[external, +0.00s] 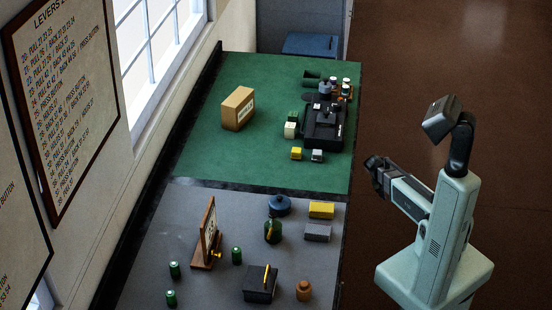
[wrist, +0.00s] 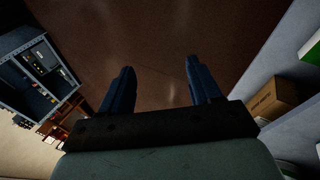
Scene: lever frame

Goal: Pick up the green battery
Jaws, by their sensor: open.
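Three small green cylinders that look like batteries stand upright on the grey part of the table in the external view: one near the picture frame (external: 236,255), one further left (external: 174,268) and one at the lower left (external: 170,298). I cannot tell them apart by label. My gripper (wrist: 160,66) is open and empty in the wrist view, its two dark fingers apart over brown floor. In the external view my arm is right of the table, away from the cylinders. No green cylinder is recognisable in the wrist view.
A wooden picture frame (external: 206,236), a green bottle (external: 272,231), a blue pot (external: 279,205), yellow (external: 321,210) and grey (external: 317,233) blocks, a black box (external: 259,285) and a brown jar (external: 304,291) surround them. The green mat (external: 210,150) holds a cardboard box (external: 238,109).

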